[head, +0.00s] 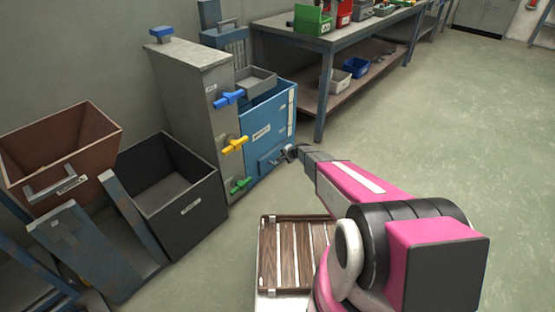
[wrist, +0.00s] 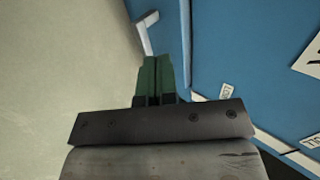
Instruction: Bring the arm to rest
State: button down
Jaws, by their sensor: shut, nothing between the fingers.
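My gripper (head: 290,153) is at the end of my pink and grey arm, in front of the blue cabinet (head: 268,128) in the head view. In the wrist view, the two green fingers of my gripper (wrist: 157,62) are shut together with nothing between them. The cabinet's blue face (wrist: 240,60) fills the right of the wrist view, with white labels and a pale handle bar (wrist: 145,32) close beyond the fingertips. I cannot tell whether the fingers touch it.
A grey cabinet (head: 190,95) with blue, yellow and green handles stands left of the blue one. A black bin (head: 185,205) and a brown bin (head: 65,150) are at the left. A workbench (head: 335,45) stands behind. The floor (head: 440,130) at the right is clear.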

jog(key=s+d+r+n+g+h, duration=0.2)
jog(key=s+d+r, duration=0.2)
jog(key=s+r, duration=0.6)
jog(key=s+d+r+n+g+h, duration=0.2)
jog(key=s+d+r, duration=0.3)
jog(key=s+r, duration=0.5)
jog(key=s+d+r+n+g+h, duration=0.2)
jog(key=s+r, duration=0.9)
jog(key=s, duration=0.8)
jog(key=d+n+h, duration=0.1)
jog(key=d+n, duration=0.1)
jog(key=d, duration=0.1)
jog(key=shift+s+d, duration=0.2)
